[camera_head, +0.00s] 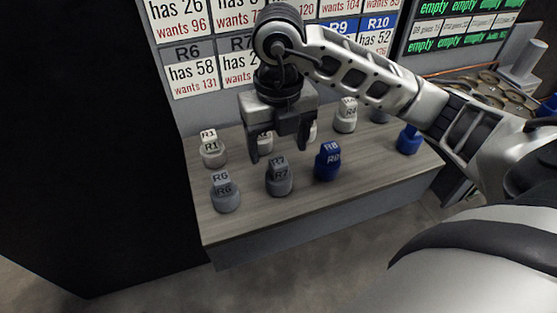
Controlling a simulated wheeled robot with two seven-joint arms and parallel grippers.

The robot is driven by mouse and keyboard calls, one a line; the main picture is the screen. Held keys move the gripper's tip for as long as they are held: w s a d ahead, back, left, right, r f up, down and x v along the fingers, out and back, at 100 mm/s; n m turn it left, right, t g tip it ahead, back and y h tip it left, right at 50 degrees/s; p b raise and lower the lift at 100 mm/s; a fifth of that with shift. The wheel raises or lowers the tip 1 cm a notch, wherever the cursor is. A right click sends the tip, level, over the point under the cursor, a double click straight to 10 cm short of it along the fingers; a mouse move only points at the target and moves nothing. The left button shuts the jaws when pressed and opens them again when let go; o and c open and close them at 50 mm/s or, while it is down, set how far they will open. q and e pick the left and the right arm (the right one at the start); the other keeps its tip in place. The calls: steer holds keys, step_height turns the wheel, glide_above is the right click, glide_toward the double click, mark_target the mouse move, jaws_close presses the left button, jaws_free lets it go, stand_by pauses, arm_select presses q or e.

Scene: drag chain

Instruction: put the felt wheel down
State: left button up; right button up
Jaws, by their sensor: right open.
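My right gripper (279,152) hangs over a wooden shelf (300,214), fingers pointing down and spread apart, with nothing seen held between them. It is above and behind the grey R7 piece (279,184). I cannot make out a felt wheel as such; the shelf bears several small round-based pieces with labelled blocks on top. Two pale pieces behind the fingers are partly hidden. My left gripper is not in view.
Grey R6 (226,199), white R1 (212,157), blue R8 (327,167), white R4 (345,120) and another blue piece (408,143) stand on the shelf. A label board (194,67) rises behind. Round trays (500,92) lie at right. The front strip is bare.

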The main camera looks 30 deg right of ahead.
step_height(320, 180, up, 5)
steer(key=shift+p, duration=0.55)
